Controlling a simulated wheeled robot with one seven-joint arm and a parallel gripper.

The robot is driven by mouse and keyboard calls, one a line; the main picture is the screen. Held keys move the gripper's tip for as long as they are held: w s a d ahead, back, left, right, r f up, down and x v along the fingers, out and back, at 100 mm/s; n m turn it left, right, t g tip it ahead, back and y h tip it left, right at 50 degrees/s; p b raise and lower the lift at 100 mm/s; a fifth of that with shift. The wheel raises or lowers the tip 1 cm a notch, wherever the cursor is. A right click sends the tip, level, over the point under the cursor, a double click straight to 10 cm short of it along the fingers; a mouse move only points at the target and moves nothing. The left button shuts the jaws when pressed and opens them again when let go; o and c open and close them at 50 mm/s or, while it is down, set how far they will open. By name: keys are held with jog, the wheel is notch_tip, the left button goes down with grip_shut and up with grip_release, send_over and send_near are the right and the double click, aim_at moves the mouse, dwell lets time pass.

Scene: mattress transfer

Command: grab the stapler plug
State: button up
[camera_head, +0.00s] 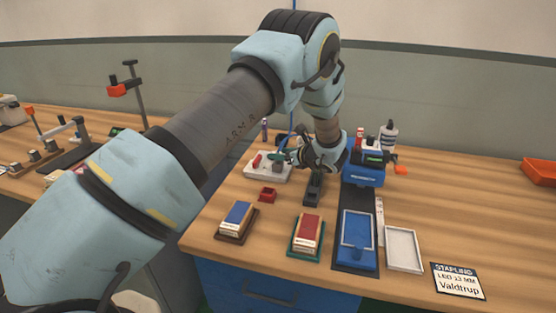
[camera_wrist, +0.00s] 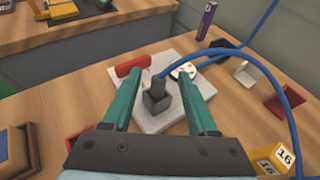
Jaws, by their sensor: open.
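A dark grey plug (camera_wrist: 159,84) stands upright in a square grey socket (camera_wrist: 156,103) on a white board (camera_wrist: 163,119), in the middle of the wrist view. A blue cable (camera_wrist: 208,50) arches from the plug's top to the right. My gripper (camera_wrist: 150,72) is open; its teal fingers lie either side of the plug, apart from it in the picture. Whether the fingertips are down at plug height I cannot tell. In the head view my gripper (camera_head: 283,157) is over the white board (camera_head: 256,175), and the plug is largely hidden there.
A red piece (camera_wrist: 131,65) and a round white piece (camera_wrist: 184,70) are also on the board. A purple-labelled cylinder (camera_wrist: 208,19) stands behind. A blue machine (camera_head: 364,176) is right of my gripper. Staple boxes (camera_head: 308,229) and trays (camera_head: 403,249) fill the bench front; the right side is mostly clear.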

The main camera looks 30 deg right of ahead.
jog(key=p+x, duration=0.2)
jog(key=x, duration=0.2)
jog(key=shift+w+a+f+p, duration=0.1)
jog(key=shift+w+p, duration=0.1)
jog(key=shift+p, duration=0.2)
jog(key=shift+w+f, duration=0.25)
grip_shut()
